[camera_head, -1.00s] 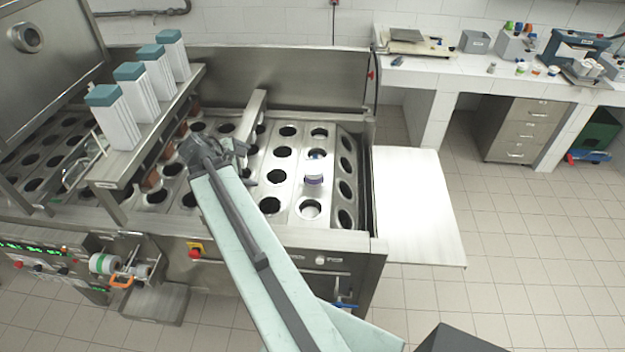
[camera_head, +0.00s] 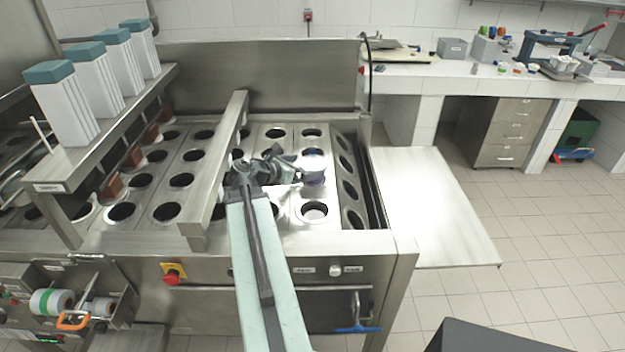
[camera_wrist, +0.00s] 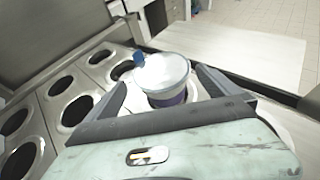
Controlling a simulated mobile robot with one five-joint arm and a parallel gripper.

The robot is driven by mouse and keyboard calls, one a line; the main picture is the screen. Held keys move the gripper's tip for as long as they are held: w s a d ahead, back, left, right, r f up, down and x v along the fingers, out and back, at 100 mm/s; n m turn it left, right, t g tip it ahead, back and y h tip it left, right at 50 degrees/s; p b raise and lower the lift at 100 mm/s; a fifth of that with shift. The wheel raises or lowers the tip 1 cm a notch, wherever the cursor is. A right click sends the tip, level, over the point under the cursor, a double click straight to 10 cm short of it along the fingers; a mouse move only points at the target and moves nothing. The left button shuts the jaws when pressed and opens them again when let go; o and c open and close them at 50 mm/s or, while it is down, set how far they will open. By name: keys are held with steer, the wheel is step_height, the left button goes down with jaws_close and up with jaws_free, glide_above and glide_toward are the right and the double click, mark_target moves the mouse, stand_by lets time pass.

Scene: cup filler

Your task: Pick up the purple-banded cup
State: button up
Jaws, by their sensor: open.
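The purple-banded cup (camera_head: 313,168) stands upright at a hole of the steel plate, with a white top and a dark purple band. In the wrist view the cup (camera_wrist: 163,77) has a whitish lid and sits between the two dark fingers of my gripper (camera_wrist: 162,95). The fingers are spread, one on each side of it. In the head view my gripper (camera_head: 298,172) reaches the cup from the left and hides part of it. Whether a finger touches the cup I cannot tell. The cup's lower part is hidden behind my gripper in the wrist view.
The steel plate (camera_head: 284,210) has rows of round holes. A raised steel bar (camera_head: 217,165) runs left of my arm, and a shelf (camera_head: 110,135) carries tall white stacks with teal tops. A bare side table (camera_head: 425,205) lies right. A small blue thing (camera_wrist: 139,57) shows behind the cup.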

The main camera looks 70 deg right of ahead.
mark_target(319, 163)
steer(key=b+x, duration=0.2)
steer(key=x, duration=0.5)
steer(key=shift+s+d, duration=0.2)
steer(key=shift+d, duration=0.1)
steer(key=shift+r, duration=0.1)
steer(key=shift+c, duration=0.7)
steer(key=c, duration=1.6)
